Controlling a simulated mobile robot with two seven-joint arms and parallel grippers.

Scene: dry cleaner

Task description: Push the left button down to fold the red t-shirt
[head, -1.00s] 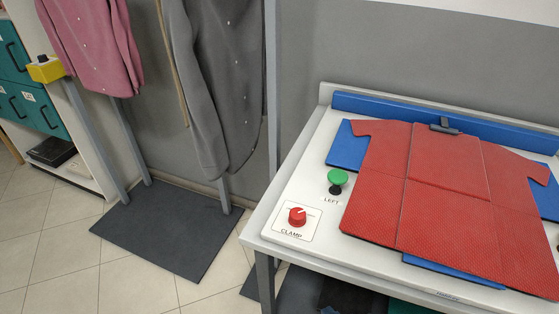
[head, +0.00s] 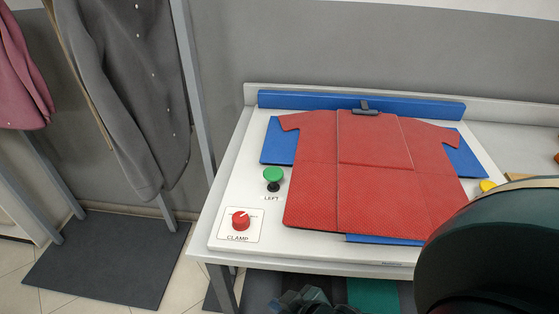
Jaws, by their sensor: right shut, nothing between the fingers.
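The red t-shirt (head: 312,190) lies spread flat, face up, on the blue folding board (head: 279,146) with its sleeves out to both sides. A dark clamp (head: 366,108) sits at its top edge. The left button (head: 273,175) is a green round knob on a short black stem, standing up left of the shirt above the label LEFT. My right gripper (head: 303,299) shows only in part at the bottom edge, in front of the table and below the button. It is shut and empty, apart from shirt and button. My left gripper is out of view.
A red CLAMP dial (head: 240,220) is on the white table (head: 225,195) below the left button. A yellow button (head: 487,185) shows right of the shirt. My dark arm covers the lower right. Grey and pink garments hang at left above a dark mat (head: 105,265).

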